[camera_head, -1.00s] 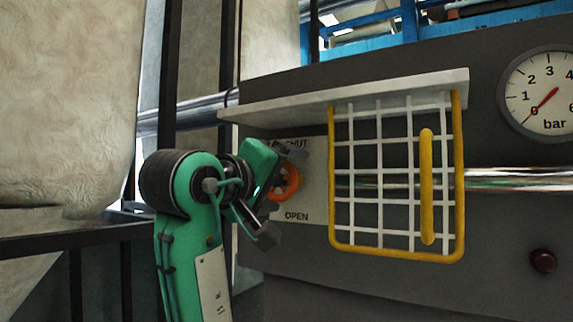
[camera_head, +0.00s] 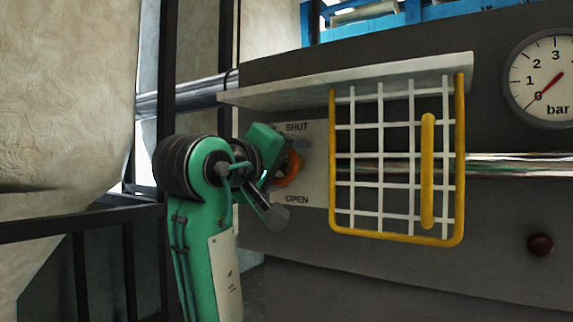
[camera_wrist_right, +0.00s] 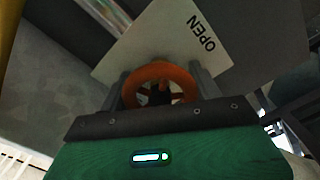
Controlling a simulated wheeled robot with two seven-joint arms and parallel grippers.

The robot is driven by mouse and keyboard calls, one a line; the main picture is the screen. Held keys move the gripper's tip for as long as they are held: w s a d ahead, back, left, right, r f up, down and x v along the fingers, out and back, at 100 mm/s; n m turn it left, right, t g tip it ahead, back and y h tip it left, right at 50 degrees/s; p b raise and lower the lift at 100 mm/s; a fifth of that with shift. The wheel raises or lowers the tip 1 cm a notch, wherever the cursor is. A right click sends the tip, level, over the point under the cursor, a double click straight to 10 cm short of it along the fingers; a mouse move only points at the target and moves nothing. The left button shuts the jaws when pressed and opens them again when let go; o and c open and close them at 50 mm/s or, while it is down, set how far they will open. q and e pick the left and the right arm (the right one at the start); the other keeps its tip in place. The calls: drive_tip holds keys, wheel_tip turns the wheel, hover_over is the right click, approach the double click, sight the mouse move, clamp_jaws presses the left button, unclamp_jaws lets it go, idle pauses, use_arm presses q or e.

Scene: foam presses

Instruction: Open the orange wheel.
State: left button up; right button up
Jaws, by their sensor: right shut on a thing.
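The orange wheel (camera_head: 289,168) sits on a pale plate marked SHUT at the top and OPEN at the bottom, left of the yellow-framed guard. My right gripper (camera_head: 279,176) is at the wheel, its green body partly hiding the wheel's left side. In the right wrist view the orange wheel (camera_wrist_right: 160,83) lies between the two dark fingers of my right gripper (camera_wrist_right: 160,90), one on each side of its rim. The gripper is shut on the wheel. The OPEN label (camera_wrist_right: 202,34) shows beyond it. My left gripper is not in view.
A white-mesh guard with a yellow frame (camera_head: 460,150) and yellow handle stands close to the right of the wheel. A pale ledge (camera_head: 350,83) juts out above. A pressure gauge (camera_head: 545,80) and a dark red button (camera_head: 540,244) are farther right.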

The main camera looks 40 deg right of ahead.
drive_tip(key=shift+f, duration=0.1)
drive_tip(key=n+b, duration=0.2)
drive_tip(key=n, duration=0.1)
drive_tip(key=shift+f+n+b, duration=0.15)
drive_tip(key=shift+n+b, duration=0.2)
drive_tip(key=shift+n, duration=0.05)
drive_tip(key=n+b, duration=0.2)
drive_tip(key=n, duration=0.2)
drive_tip(key=shift+b, duration=0.35)
drive_tip(key=n+b, duration=0.2)
drive_tip(key=n, duration=0.3)
drive_tip(key=shift+b, duration=0.35)
drive_tip(key=n+b, duration=0.2)
drive_tip(key=n, duration=0.2)
drive_tip(key=shift+n+b, duration=0.3)
drive_tip(key=shift+b, duration=0.1)
drive_tip(key=o, duration=1)
drive_tip(key=shift+r, duration=0.2)
